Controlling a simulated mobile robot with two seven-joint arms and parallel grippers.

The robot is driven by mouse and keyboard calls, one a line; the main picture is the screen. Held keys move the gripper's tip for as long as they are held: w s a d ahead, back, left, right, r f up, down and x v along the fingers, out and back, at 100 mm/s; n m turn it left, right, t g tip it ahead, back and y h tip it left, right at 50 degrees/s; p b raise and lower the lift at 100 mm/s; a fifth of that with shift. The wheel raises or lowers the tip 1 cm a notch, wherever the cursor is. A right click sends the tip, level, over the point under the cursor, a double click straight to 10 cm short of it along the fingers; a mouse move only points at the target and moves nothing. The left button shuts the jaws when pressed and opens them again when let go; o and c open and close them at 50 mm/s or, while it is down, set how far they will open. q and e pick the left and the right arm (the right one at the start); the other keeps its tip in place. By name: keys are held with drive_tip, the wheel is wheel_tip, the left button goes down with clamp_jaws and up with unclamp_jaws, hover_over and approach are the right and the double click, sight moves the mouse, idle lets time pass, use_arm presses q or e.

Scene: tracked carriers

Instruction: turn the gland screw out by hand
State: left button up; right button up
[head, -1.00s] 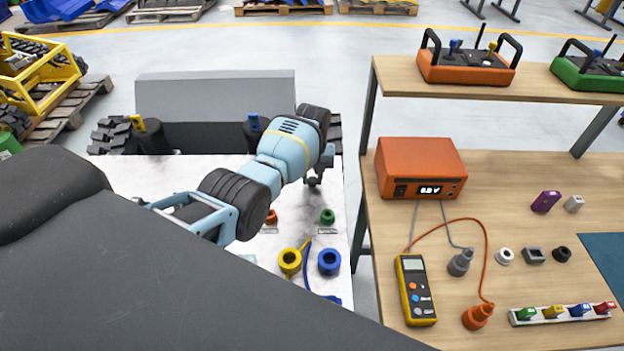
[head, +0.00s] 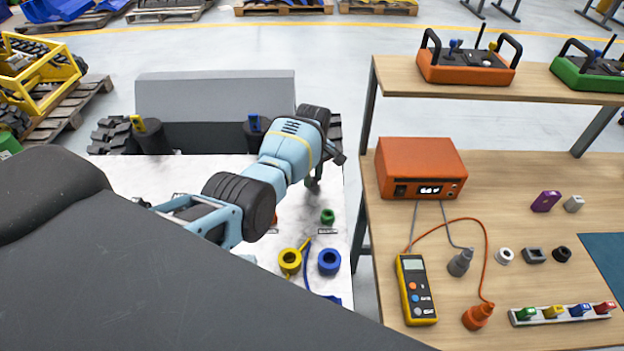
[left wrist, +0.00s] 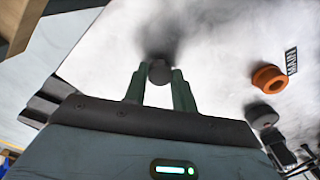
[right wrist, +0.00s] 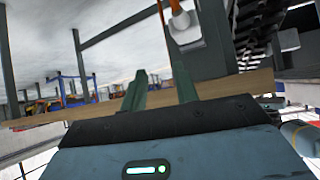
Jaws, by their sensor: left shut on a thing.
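The gland screw (left wrist: 160,72) is a small dark grey round knob on the white top (left wrist: 215,50) of the carrier in the left wrist view. My left gripper (left wrist: 160,82) is shut on it, with one green finger at each side. In the head view my left gripper (head: 313,184) is over the right part of the white top (head: 150,175), and the screw is too small to make out there. My right gripper (right wrist: 161,82) is open and empty in the right wrist view, and it is outside the head view.
An orange fitting (left wrist: 268,80) and a grey round piece (left wrist: 262,115) stand right of my left gripper. A green fitting (head: 328,217), yellow roll (head: 290,261) and blue roll (head: 329,261) sit nearer. A wooden bench (head: 540,170) with an orange meter box (head: 421,167) stands at right.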

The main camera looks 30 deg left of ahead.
use_arm(q)
drive_tip(key=n, duration=0.4)
drive_tip(key=shift+f+n, duration=0.1)
drive_tip(key=shift+n, duration=0.2)
drive_tip(key=n, duration=0.5)
drive_tip(key=o, duration=0.8)
